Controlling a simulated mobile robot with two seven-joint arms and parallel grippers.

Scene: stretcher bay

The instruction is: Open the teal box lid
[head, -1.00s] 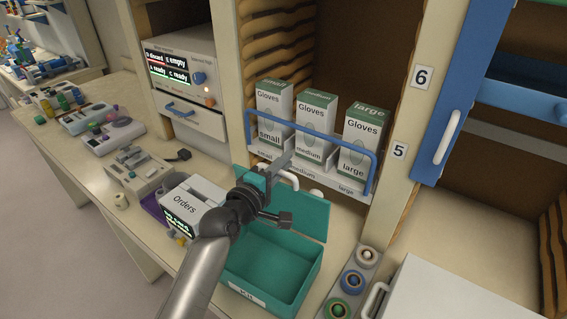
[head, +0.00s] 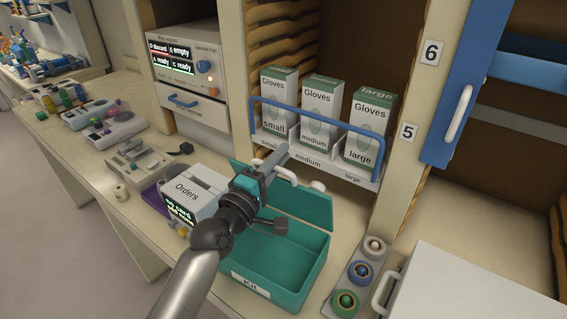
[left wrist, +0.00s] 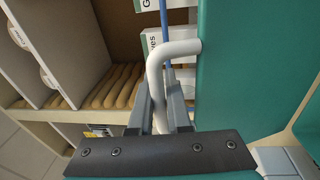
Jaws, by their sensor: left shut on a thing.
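The teal box (head: 284,288) stands on the counter at the lower middle of the head view, with its inside showing and no contents visible. Its teal lid (head: 312,207) is raised at the back edge, leaning toward the glove shelf. The lid also fills the right side of the left wrist view (left wrist: 245,70). A white bar handle (head: 318,186) is on the lid's outer face; it shows in the left wrist view (left wrist: 178,48). My left gripper (left wrist: 160,112) is shut on the handle; in the head view the gripper (head: 268,172) partly hides the lid. My right gripper is out of view.
Glove boxes (head: 321,103) stand behind a blue rail (head: 318,121) just behind the lid. The Orders box (head: 193,191) is close on the left. A strip of round coloured knobs (head: 361,272) and a white case (head: 465,285) are on the right.

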